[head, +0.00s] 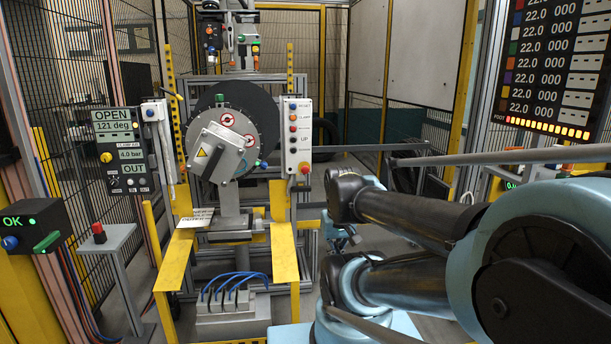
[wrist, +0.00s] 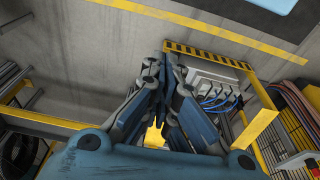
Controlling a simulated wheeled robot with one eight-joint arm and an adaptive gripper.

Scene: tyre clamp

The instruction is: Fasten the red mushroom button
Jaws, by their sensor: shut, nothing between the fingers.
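A red mushroom button (head: 98,229) stands on a small grey pedestal (head: 106,240) at the left in the head view. A second red button (head: 305,169) sits at the bottom of the white control panel (head: 292,140) beside the round tyre clamp (head: 228,130). I cannot tell which of the two the task means. My gripper (wrist: 163,62) is shut and empty in the wrist view, its fingertips together above the floor area by the machine's yellow frame. It is well apart from both buttons.
Yellow guard rails (head: 176,262) flank the machine's front, with blue hoses (head: 235,280) between them. A display post (head: 125,150) reads OPEN. A black box (head: 32,225) reads OK at the far left. Mesh fencing encloses the left side. Bare floor (wrist: 75,75) shows left of the gripper.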

